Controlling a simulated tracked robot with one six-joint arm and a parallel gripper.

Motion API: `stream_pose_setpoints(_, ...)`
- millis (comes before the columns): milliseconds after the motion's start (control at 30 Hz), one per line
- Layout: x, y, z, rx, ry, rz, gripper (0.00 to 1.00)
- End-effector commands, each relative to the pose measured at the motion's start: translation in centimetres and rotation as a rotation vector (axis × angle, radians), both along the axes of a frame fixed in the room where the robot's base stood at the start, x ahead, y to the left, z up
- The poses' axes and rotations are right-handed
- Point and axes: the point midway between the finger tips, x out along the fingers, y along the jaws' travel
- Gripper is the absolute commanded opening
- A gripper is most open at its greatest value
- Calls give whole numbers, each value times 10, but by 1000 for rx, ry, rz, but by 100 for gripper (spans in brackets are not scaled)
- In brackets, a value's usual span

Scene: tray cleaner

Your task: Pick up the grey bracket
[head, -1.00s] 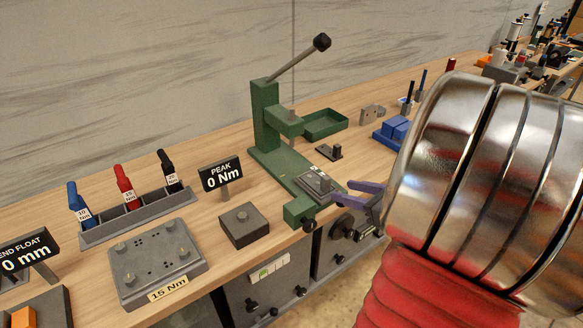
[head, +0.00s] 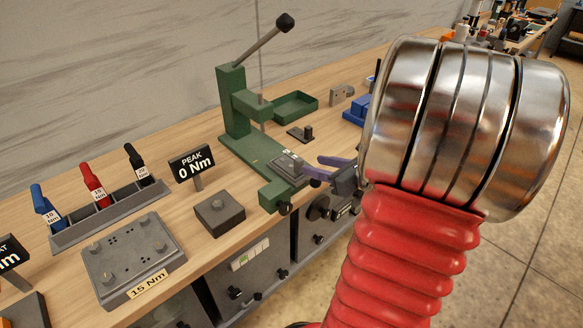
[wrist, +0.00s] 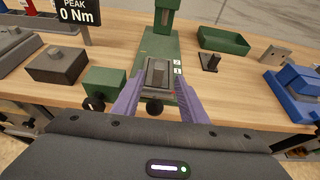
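A small grey bracket (head: 342,95) with holes stands on the bench behind the blue holder, right of the green tray. In the wrist view the bracket (wrist: 275,54) is at the upper right, outside the span of my fingers. My gripper (head: 316,166) has purple fingers, open and apart, at the front right of the green press. In the wrist view a grey block on a plate (wrist: 158,73) on the press base shows between the open fingers (wrist: 158,84). I cannot tell how far the fingertips are from it; nothing appears held.
The green press (head: 236,118) with its raised lever stands in the middle. Around it are a green tray (head: 294,106), a small dark stand (head: 302,134), a blue holder (head: 356,110), a dark block (head: 220,214) and the Peak display (head: 191,163). Drawers with knobs lie below.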

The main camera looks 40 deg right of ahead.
Motion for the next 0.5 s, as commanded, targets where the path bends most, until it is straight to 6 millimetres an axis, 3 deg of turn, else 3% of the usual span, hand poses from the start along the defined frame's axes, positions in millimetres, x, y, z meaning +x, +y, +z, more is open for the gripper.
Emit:
stream_pose_setpoints(233, 29, 2, -12, 0, 0, 3, 39)
stream_pose_setpoints(500, 35, 2, -14, -1, 1, 1, 39)
